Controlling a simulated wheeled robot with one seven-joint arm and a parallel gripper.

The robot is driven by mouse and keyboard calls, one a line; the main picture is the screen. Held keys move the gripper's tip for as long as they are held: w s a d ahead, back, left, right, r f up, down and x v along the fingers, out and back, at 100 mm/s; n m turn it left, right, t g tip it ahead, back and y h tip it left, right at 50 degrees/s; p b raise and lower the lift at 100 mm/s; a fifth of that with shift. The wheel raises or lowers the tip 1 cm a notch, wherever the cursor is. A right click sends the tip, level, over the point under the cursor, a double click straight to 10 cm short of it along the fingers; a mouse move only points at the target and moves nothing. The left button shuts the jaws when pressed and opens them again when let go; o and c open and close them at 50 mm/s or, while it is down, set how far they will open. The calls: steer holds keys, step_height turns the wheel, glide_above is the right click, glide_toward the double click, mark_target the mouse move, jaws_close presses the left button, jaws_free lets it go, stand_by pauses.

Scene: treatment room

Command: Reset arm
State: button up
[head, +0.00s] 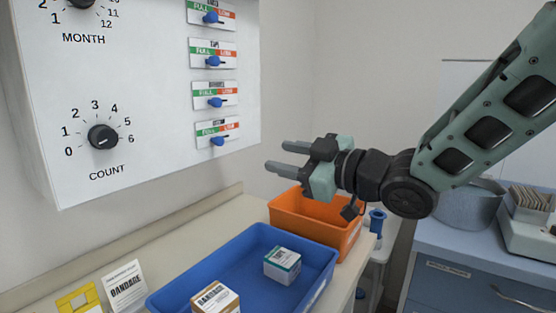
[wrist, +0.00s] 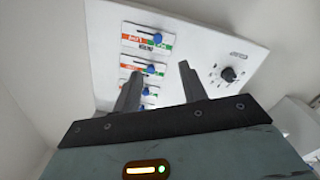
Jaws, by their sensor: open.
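My gripper (head: 280,157) is open and empty. In the head view it is held in the air above the orange bin (head: 310,212), pointing left toward the wall panel. My arm reaches in from the upper right. In the wrist view my two fingers (wrist: 158,90) stand apart, with the panel behind them and nothing between them.
A white panel (head: 140,90) carries a count dial (head: 103,137), a month dial and several blue sliders. On the counter, a blue tray (head: 165,298) holds a bandage box (head: 215,298) and a green-white box (head: 282,265). Blue drawers (head: 470,280) stand at right.

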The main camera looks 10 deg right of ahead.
steer(key=s+f+m+g+h+p, duration=0.1)
steer(key=s+f+m+g+h, duration=0.45)
steer(key=s+f+h, duration=0.55)
steer(key=s+d+f+g, duration=0.1)
steer(key=s+f+g, duration=0.1)
steer(key=s, duration=0.3)
steer(key=s+f+g, duration=0.2)
steer(key=s+g, duration=0.1)
steer(key=s, duration=0.2)
steer(key=s+d+f+g+p, duration=0.1)
steer(key=s+f+g, duration=0.1)
steer(key=s, duration=0.3)
steer(key=shift+s+d+m+g, duration=0.3)
steer(key=shift+m+g, duration=0.05)
steer(key=shift+f, duration=0.1)
stand_by(1.5)
